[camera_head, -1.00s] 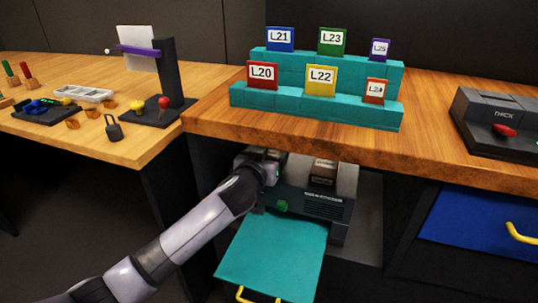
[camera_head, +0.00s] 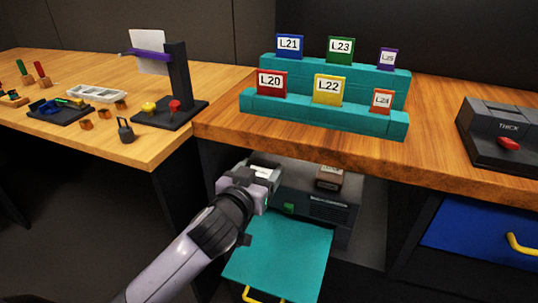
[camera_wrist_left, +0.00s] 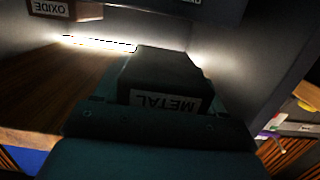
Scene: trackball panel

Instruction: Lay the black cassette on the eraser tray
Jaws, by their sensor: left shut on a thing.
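The black cassette, labelled METAL, shows in the left wrist view (camera_wrist_left: 165,72) with its label upside down. In the head view its pale label (camera_head: 262,172) shows at my left gripper (camera_head: 260,181). The gripper is shut on it, at the left end of the dark eraser machine (camera_head: 325,208) under the tabletop. The fingertips are hard to make out. The flat teal tray (camera_head: 280,258) with a yellow handle extends from the front of the machine, below and right of the gripper. Its visible surface is empty. My right gripper is out of view.
A brown cassette (camera_head: 330,177) sits on the machine, right of my gripper; its OXIDE label shows in the wrist view (camera_wrist_left: 48,7). The wooden tabletop edge (camera_head: 300,150) overhangs closely above. A blue drawer (camera_head: 475,237) is at right. Space before the tray is open.

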